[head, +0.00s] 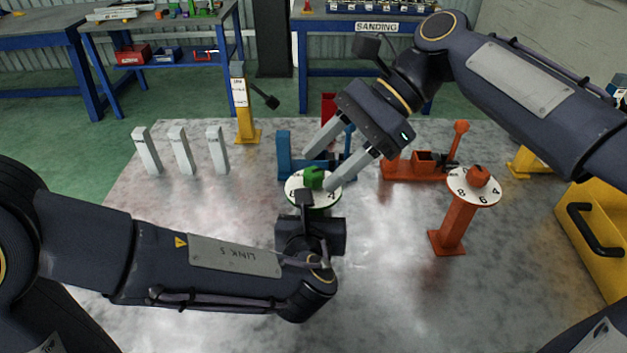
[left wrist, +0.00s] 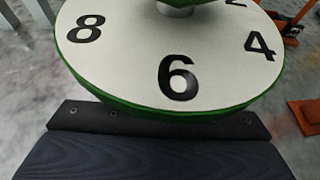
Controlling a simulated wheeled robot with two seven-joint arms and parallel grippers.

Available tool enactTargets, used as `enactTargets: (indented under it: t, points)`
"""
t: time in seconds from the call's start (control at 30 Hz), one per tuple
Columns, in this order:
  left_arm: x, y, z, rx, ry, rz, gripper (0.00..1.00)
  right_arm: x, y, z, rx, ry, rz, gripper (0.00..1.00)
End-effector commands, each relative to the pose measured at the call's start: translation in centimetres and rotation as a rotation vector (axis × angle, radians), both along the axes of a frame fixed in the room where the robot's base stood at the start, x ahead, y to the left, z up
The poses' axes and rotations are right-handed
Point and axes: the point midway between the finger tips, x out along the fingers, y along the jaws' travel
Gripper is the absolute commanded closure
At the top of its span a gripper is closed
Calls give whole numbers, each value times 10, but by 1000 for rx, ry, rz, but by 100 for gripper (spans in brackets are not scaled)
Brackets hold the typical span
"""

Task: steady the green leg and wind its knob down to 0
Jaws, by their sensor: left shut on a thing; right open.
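The green leg's round white dial (head: 296,187) has a green rim, with the green knob (head: 314,177) standing on it. In the left wrist view the dial (left wrist: 130,60) shows 8, 6 and 4, with the knob's base at the top edge. My right gripper (head: 318,171) is open, its two pale fingers reaching down on either side of the knob; I cannot tell whether they touch it. My left gripper (head: 309,232) is below the dial's near side, shut on the green leg. Its fingers and the leg's post are hidden. The knob's pointer reading is unclear.
An orange leg with a numbered dial (head: 472,190) stands to the right. Blue (head: 284,158) and orange (head: 398,168) fixtures stand behind. Three white posts (head: 181,150) are at left, a yellow post (head: 243,115) behind, and a yellow box (head: 590,230) at right. The metal tabletop's front middle is clear.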

Motion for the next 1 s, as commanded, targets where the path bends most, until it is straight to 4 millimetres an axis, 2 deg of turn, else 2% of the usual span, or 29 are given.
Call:
enactTargets:
  t: [0.13,0.3,0.5,0.63,0.77,1.0]
  points:
    - [0,0,0,0,0,0,100,-10,-2,-16,312,45,-92,48]
    - [0,0,0,0,0,0,100,-3,-16,-31,588,38,-336,48]
    - [0,0,0,0,0,-1,100,6,-39,-56,710,48,-607,48]
    - [0,0,0,0,0,-1,100,7,-45,-66,729,69,-690,48]
    - [0,0,0,0,0,-1,100,11,-36,-69,732,76,-706,48]
    - [0,0,0,0,0,-1,100,23,1,-69,731,78,-702,48]
